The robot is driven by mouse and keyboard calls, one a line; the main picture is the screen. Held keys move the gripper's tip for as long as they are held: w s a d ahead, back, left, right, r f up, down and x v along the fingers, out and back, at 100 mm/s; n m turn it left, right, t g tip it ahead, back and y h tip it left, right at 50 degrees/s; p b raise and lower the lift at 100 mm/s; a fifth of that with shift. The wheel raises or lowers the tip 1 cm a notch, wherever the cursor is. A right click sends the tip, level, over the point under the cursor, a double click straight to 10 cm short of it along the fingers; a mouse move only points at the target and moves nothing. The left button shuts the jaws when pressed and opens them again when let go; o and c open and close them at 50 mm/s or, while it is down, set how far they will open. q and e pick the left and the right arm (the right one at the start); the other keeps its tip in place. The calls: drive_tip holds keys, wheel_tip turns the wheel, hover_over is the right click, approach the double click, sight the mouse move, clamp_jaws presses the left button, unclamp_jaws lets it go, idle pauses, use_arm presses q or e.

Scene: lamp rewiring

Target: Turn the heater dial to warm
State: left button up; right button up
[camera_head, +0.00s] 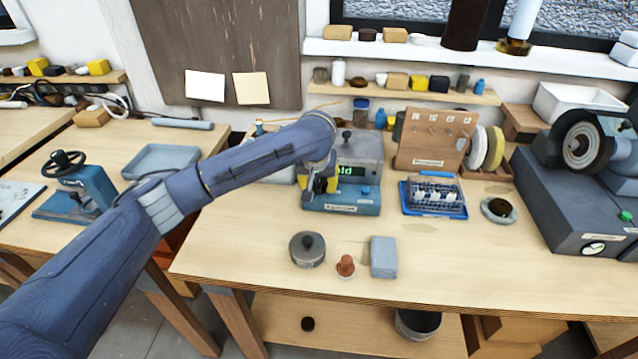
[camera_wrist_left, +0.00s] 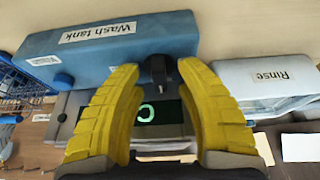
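The wash tank (camera_head: 342,208) is a blue and grey unit on the bench with a green lit display (camera_head: 357,170); the letters "ld" show in the head view, the rest hidden by my gripper. A black heater dial (camera_wrist_left: 158,70) sits beside the display in the left wrist view. The yellow fingers of my left gripper (camera_wrist_left: 159,68) stand on both sides of the dial, and their tips appear to meet its edges. In the head view my left gripper (camera_head: 320,185) is at the tank's left front and hides the dial. My right gripper is not in view.
A blue rack basket (camera_head: 433,197) stands right of the tank, with a wooden board (camera_head: 432,140) behind. A lidded round pot (camera_head: 307,250), a small reddish-brown piece (camera_head: 345,266) and a grey block (camera_head: 383,257) lie in front. A grinder (camera_head: 582,150) stands far right.

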use_arm(q)
drive_tip(key=shift+o, duration=0.3)
clamp_jaws()
drive_tip(key=m, duration=0.2)
drive_tip(key=m+h, duration=0.1)
drive_tip(key=m, duration=0.1)
drive_tip(key=shift+a+m+g+h, duration=0.1)
drive_tip(key=shift+m+g+h, duration=0.2)
drive_tip(key=shift+m+g, duration=0.1)
drive_tip(key=m, duration=0.2)
drive_tip(key=m+g+h, duration=0.1)
drive_tip(key=m, duration=0.2)
drive_tip(key=shift+h, duration=0.3)
drive_tip(key=shift+m+g, duration=0.3)
drive_tip(key=shift+m, duration=0.1)
drive_tip(key=shift+c, duration=0.3)
unclamp_jaws()
